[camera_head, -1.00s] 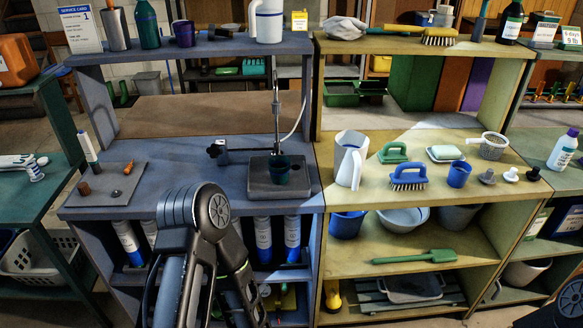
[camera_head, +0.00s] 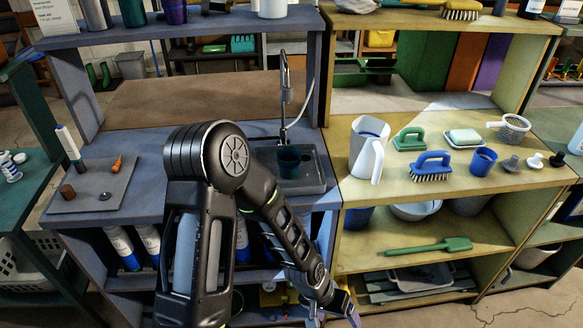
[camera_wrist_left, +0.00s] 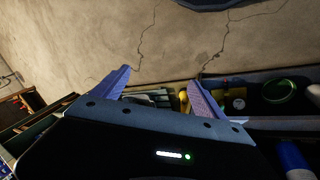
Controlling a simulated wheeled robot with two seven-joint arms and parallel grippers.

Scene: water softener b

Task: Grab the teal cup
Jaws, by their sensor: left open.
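The teal cup (camera_head: 289,162) stands upright in the grey sink tray (camera_head: 312,184) under the tap, on the blue bench. My left arm crosses in front of the bench, and its gripper (camera_head: 346,310) hangs low at the bottom edge of the head view, well below and to the right of the cup. In the left wrist view the gripper (camera_wrist_left: 161,82) is open with nothing between its fingers. The cup cannot be made out in the wrist view. My right gripper is out of view.
The tap (camera_head: 284,92) rises behind the cup. A grey board (camera_head: 95,190) with small parts lies at left.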

